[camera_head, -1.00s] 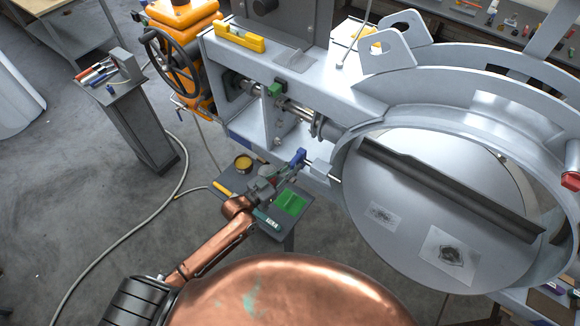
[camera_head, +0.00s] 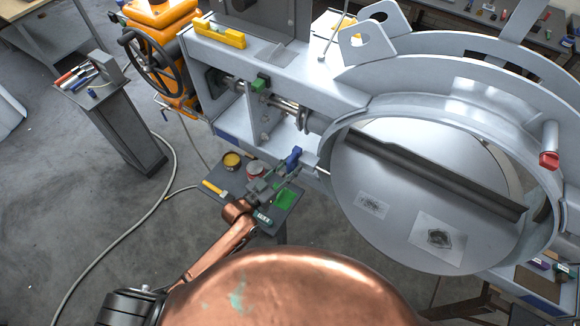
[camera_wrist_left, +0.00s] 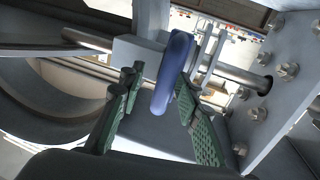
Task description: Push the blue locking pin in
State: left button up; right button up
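The blue locking pin's handle (camera_head: 293,157) stands at the lower left of the big grey ring, on a thin rod that runs beside a grey block. In the left wrist view the blue handle (camera_wrist_left: 173,72) is close against the grey block (camera_wrist_left: 137,50); I cannot tell if they touch. My left gripper (camera_head: 283,178) reaches up to the handle from below. In the left wrist view its green-padded fingers (camera_wrist_left: 157,88) are spread, one on each side of the handle's lower end. Clear space shows beside the left finger; contact at the right finger is unclear. My right gripper is out of view.
The large grey ring (camera_head: 347,112) with its disc stands right of the pin. Bolted plates (camera_wrist_left: 275,120) stand close on the right in the wrist view.

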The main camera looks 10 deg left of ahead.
pick_arm(q)
jog(key=shift+s+a, duration=0.15)
jog(key=v, duration=1.1)
jog(key=shift+s+a, duration=0.15)
jog(key=shift+s, duration=0.15)
